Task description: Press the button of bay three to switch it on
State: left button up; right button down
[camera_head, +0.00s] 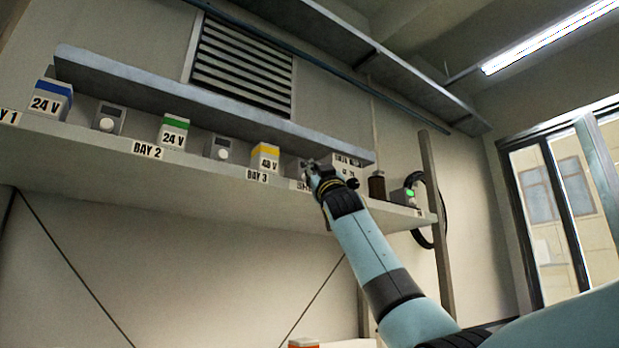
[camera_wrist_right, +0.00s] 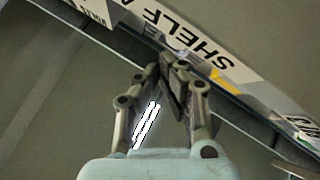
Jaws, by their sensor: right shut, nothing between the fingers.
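The BAY 3 label (camera_head: 257,175) is on the front edge of the shelf (camera_head: 200,168). Above it stands a yellow-topped 48 V box (camera_head: 264,158). A grey box with a round white button (camera_head: 220,149) stands left of it. My right gripper (camera_head: 312,172) is at the shelf edge, right of the yellow box, and hides what is directly behind it. I cannot tell whether it touches anything. In the right wrist view its fingers (camera_wrist_right: 172,68) are together and empty, in front of the SHELF A lettering (camera_wrist_right: 190,38). My left gripper is not in view.
A similar button box (camera_head: 108,119) stands between a blue-topped 24 V box (camera_head: 52,98) and a green-topped 24 V box (camera_head: 173,132). An upper ledge (camera_head: 200,100) overhangs them. A device with a green light (camera_head: 409,193) and a dark post (camera_head: 440,230) stand to the right.

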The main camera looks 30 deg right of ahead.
dwell(0.6)
jog(key=shift+w+b, duration=0.4)
jog(key=shift+w, duration=0.1)
